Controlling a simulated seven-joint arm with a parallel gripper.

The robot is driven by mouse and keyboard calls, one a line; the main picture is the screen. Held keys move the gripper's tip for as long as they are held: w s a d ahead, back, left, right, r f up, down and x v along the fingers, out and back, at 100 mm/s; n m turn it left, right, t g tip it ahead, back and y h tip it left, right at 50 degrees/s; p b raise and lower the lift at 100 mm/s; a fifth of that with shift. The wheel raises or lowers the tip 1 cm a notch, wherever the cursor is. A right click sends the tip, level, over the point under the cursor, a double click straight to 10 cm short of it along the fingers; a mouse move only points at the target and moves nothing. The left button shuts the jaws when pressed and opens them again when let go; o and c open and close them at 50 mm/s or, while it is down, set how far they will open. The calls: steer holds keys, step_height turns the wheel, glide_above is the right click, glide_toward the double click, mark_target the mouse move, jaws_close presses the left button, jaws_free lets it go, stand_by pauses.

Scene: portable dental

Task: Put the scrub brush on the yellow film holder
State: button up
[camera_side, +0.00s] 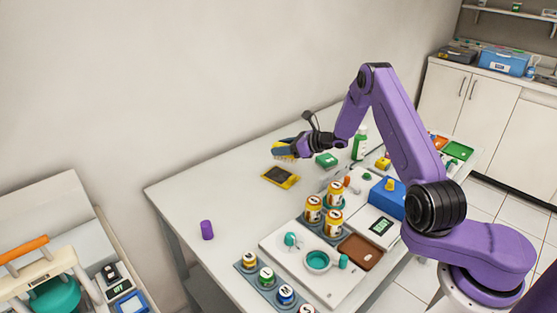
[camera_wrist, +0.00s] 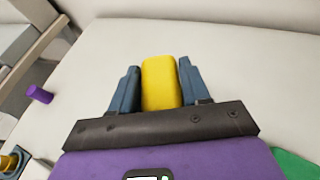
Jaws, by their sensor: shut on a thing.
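The scrub brush is yellow and held between my gripper's fingers (camera_side: 285,148). In the wrist view the brush (camera_wrist: 161,82) stands between the two blue-grey fingers of my gripper (camera_wrist: 154,85), which are shut on it. In the side view the brush (camera_side: 279,152) is above the table, and its bristles cannot be made out. The yellow film holder (camera_side: 281,177) lies flat on the table, a dark panel with a yellow border. It appears just below the brush in the side view, with a gap between them. I cannot make out the holder in the wrist view.
A purple cylinder (camera_side: 207,230) stands at the table's left. The table's left part is mostly clear.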

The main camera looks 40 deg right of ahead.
steer(key=w+f, duration=0.2)
steer(key=f, duration=0.1)
steer(key=shift+w+d+f, duration=0.1)
steer(key=shift+w+d, duration=0.05)
steer(key=shift+w, duration=0.15)
steer(key=shift+f, duration=1.45)
steer(key=shift+f, duration=0.15)
steer(key=o, duration=1.2)
